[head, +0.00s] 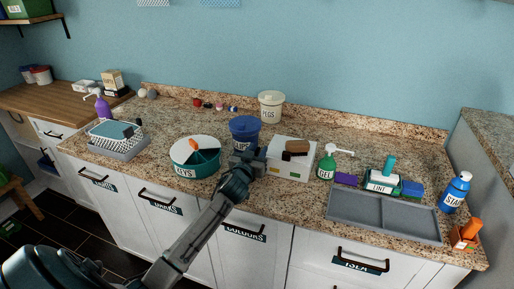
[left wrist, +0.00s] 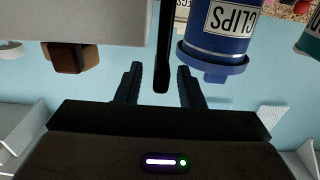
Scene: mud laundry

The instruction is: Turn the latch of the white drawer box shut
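The white drawer box (head: 288,171) stands on the granite counter, with a brown block (head: 296,147) on top. In the left wrist view the white box (left wrist: 75,22) fills the upper left. A dark bar (left wrist: 163,50), which looks like the latch, runs down beside the box. My left gripper (head: 250,160) is at the box's left side in the head view. In the left wrist view its two fingers (left wrist: 160,86) are apart, with the bar's end between them and a gap on each side. My gripper hides the latch in the head view. My right gripper is out of view.
The blue CLIPS tub (left wrist: 218,30) stands close to my left gripper; it also shows in the head view (head: 244,130). A teal round tray (head: 194,166) stands left, a green GEL bottle (head: 326,166) right. A grey tray (head: 385,216) lies at the front right.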

